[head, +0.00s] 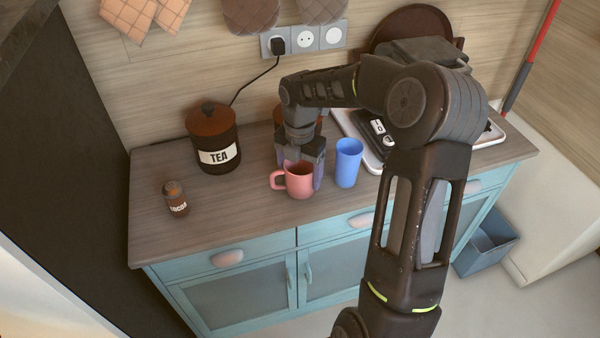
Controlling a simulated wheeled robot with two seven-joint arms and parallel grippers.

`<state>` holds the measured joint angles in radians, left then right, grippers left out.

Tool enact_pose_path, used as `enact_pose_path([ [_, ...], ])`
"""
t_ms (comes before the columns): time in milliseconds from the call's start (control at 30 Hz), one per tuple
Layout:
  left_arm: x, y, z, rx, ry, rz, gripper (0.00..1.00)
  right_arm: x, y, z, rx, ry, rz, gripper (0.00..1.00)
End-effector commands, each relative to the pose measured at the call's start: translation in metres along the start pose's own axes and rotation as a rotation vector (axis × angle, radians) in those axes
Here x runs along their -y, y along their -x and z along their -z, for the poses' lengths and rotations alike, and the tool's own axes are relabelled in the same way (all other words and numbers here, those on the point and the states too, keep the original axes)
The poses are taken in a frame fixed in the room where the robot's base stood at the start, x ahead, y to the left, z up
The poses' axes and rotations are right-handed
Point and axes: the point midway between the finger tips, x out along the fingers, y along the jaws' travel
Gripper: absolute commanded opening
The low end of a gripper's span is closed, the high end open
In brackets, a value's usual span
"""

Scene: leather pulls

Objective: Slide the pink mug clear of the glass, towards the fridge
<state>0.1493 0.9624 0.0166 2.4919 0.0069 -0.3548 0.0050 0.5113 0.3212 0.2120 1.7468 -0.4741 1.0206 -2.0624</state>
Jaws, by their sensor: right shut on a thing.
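The pink mug (298,184) stands upright on the wooden counter near its front edge, with its handle to the left. The blue glass (348,163) stands upright just right of it, with a small gap between them in the picture. My right gripper (302,170) reaches down from above and behind and is shut on the pink mug. One finger shows between the mug and the glass; the back of the mug is partly hidden by the gripper. My left gripper is not in view. I cannot tell for certain which surface is the fridge.
A brown tea canister (212,138) stands behind and left of the mug, and a small cocoa jar (175,198) is further left. A white tray (359,142) with dark items lies right of the glass, partly behind my arm. The counter (235,205) left of the mug is bare.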

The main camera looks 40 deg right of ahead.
Motion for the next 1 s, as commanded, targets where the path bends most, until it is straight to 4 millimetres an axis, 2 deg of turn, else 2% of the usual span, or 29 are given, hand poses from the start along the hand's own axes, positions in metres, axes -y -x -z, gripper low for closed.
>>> enact_pose_path([
  [1000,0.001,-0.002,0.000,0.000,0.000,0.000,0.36,-0.052,0.000,0.053,-0.001,0.003,-0.001,0.18],
])
